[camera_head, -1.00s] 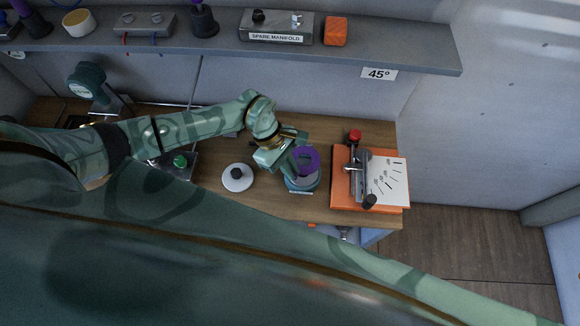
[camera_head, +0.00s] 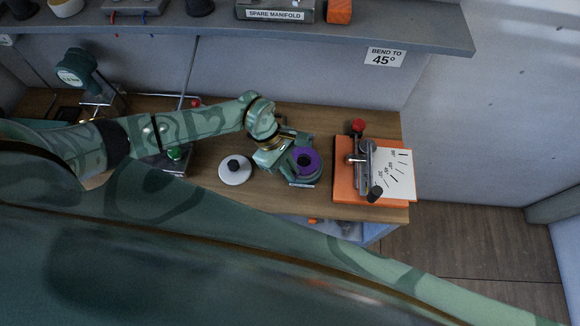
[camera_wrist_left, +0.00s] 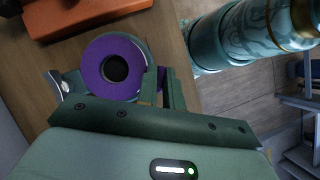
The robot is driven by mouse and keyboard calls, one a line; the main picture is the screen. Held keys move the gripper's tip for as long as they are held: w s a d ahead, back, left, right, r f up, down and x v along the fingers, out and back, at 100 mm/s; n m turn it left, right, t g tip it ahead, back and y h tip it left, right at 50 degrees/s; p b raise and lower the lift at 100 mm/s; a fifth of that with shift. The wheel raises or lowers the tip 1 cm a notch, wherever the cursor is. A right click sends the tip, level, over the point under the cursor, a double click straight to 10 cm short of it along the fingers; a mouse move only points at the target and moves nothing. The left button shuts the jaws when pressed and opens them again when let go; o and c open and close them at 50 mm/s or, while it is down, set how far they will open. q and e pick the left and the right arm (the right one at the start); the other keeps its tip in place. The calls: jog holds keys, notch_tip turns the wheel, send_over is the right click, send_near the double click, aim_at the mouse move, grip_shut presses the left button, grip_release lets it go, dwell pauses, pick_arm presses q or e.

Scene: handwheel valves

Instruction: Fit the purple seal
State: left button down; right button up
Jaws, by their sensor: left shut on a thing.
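The purple seal (camera_head: 314,160) is a thick ring with a dark hole. My left gripper (camera_head: 292,158) is shut on its rim. In the left wrist view the seal (camera_wrist_left: 93,66) faces the camera, with the gripper's fingers (camera_wrist_left: 162,88) pinching its right edge. The seal is over a round teal body (camera_head: 303,181) near the bench's front edge and hides most of its top. I cannot tell whether the seal touches it or is seated. A white disc lid with a black knob (camera_head: 235,176) lies on the bench to the left. My right gripper is out of view.
An orange-based bending jig (camera_head: 372,199) with a red knob and angle card stands right of the seal on the wooden bench (camera_head: 260,198). A green-knobbed fixture (camera_head: 175,153) is at left. A shelf (camera_head: 400,38) with a spare manifold (camera_head: 274,8) runs behind.

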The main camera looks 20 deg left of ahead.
pick_arm(q)
jog(key=shift+f+b, duration=0.6)
jog(key=shift+b, duration=0.05)
dwell(0.7)
jog(key=c, duration=1.5)
grip_release()
jog(key=shift+o, duration=0.2)
jog(key=p+v, duration=0.2)
jog(key=v, duration=0.3)
jog(key=shift+p, duration=0.4)
